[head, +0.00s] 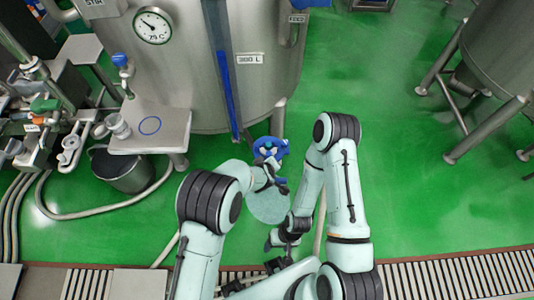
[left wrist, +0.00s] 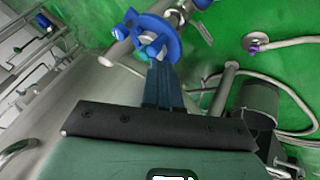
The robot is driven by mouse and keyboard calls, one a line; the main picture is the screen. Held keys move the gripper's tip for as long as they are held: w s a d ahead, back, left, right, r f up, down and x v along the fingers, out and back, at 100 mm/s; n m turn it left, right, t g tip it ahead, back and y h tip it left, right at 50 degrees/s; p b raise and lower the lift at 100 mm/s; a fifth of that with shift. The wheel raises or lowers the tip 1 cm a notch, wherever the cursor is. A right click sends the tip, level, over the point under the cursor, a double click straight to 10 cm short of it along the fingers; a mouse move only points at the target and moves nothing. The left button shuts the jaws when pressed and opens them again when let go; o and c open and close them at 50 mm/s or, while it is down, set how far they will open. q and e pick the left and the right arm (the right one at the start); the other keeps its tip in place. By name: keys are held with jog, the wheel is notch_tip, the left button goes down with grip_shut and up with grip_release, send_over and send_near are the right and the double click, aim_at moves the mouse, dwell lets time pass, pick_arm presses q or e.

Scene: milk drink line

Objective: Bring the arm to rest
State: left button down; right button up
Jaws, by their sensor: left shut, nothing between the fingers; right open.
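My left arm reaches from the left toward the foot of the big steel tank. Its gripper (head: 266,164) is just below a blue round fitting (head: 270,148) in the head view. In the left wrist view the dark fingers (left wrist: 163,82) are together and empty, with their tips close to the blue fitting (left wrist: 152,36). I cannot tell whether they touch it. My right arm is folded back, bent high at its elbow. Its gripper (head: 272,246) is open and empty, low in the middle near the floor grate, partly hidden by my own arm.
The steel tank (head: 180,80) with a dial gauge (head: 152,26) stands at the upper left. A small steel shelf (head: 165,130) and a bucket (head: 125,172) are beside it. Another tank (head: 500,50) stands at right. Green floor (head: 430,200) is open at right, above a grate (head: 450,278).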

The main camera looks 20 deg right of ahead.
pick_arm(q)
jog(key=s+a+f+g+y, duration=0.15)
jog(key=a+f, duration=0.35)
jog(key=a, duration=0.5)
jog(key=s+a+f+g+y, duration=0.1)
jog(key=s+a+f, duration=0.3)
jog(key=a, duration=0.6)
jog(key=s+a+f+n+g+h, duration=0.1)
jog(key=s+a+g, duration=0.1)
jog(key=s+a, duration=0.4)
jog(key=s+a+f+n+g+h, duration=0.1)
jog(key=s+a, duration=0.5)
jog(key=s, duration=0.7)
jog(key=shift+s+a+f+g, duration=0.15)
jog(key=shift+a+f+g, duration=0.1)
jog(key=shift+f+g, duration=0.35)
